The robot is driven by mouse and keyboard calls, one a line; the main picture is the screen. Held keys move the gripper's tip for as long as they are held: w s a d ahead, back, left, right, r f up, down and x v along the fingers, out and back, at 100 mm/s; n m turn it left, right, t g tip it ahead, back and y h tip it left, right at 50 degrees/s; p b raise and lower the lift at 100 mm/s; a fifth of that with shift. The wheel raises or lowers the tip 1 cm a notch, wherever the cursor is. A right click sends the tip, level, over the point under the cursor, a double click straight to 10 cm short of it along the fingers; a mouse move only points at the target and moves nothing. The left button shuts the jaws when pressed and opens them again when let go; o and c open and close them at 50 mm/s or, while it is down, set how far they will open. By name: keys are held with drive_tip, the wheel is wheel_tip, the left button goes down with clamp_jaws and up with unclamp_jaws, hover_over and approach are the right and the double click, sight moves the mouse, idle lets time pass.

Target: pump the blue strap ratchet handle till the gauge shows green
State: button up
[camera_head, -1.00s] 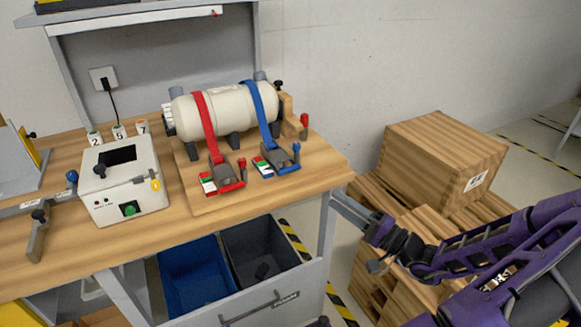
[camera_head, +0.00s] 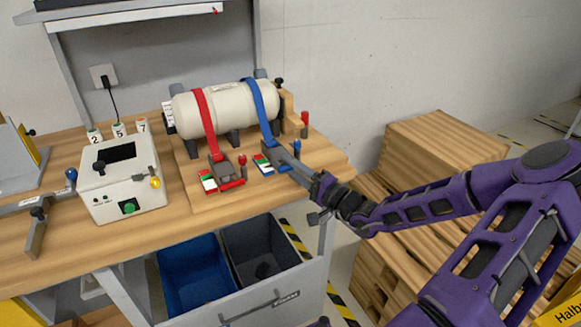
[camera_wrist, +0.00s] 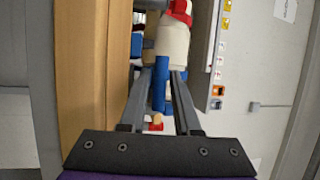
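The blue strap (camera_head: 262,105) runs over the right part of a cream tank (camera_head: 224,108). Its ratchet sits on the board in front, largely covered by my gripper (camera_head: 279,155); a blue knob (camera_head: 297,148) shows beside the gripper. The blue strap's gauge (camera_head: 263,164), with green, white and red patches, is at the ratchet's left; its reading is too small to tell. In the wrist view my gripper (camera_wrist: 162,72) is open, with a blue part (camera_wrist: 159,88) between its apart fingers. I cannot tell whether they touch it.
A red strap (camera_head: 206,112) with its own red-handled ratchet (camera_head: 233,183) is just left. A wooden bracket and red knob (camera_head: 304,120) stand at the tank's right end. A white box (camera_head: 119,180) is farther left. Blue and grey bins hang below the bench; wooden crates (camera_head: 440,150) are at right.

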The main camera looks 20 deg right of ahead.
clamp_jaws()
idle(1.4)
